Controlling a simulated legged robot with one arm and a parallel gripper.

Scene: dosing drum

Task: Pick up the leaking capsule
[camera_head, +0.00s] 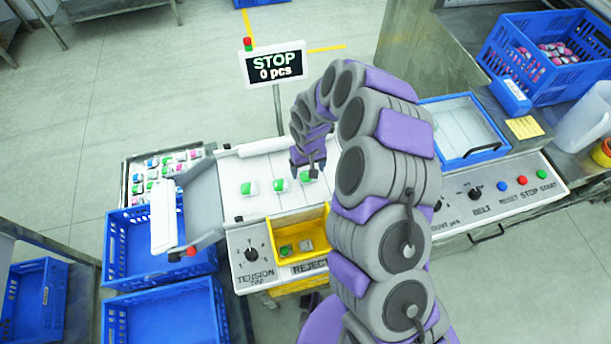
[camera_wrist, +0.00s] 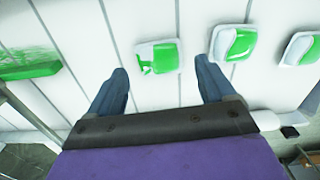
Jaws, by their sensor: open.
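My gripper (camera_head: 307,168) is open above the white belt (camera_head: 238,208), near the rightmost of three green-and-white capsules there. In the wrist view its two blue fingers (camera_wrist: 163,84) point at a capsule (camera_wrist: 158,57) that lies just beyond the tips, between their lines, and is not held. This capsule's green is uneven, with a ragged white patch. Two smoother green-and-white capsules (camera_wrist: 236,43) (camera_wrist: 299,49) lie to its right. A green smear or patch (camera_wrist: 28,62) shows at the left; I cannot tell exactly what it is.
A yellow reject tray (camera_head: 258,240) with small green and pale items stands in front of the belt. Blue crates (camera_head: 118,270) stand at the left, and another blue crate (camera_head: 490,55) at the upper right. A sign reading STOP, 0 pcs (camera_head: 273,64) rises behind the belt.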

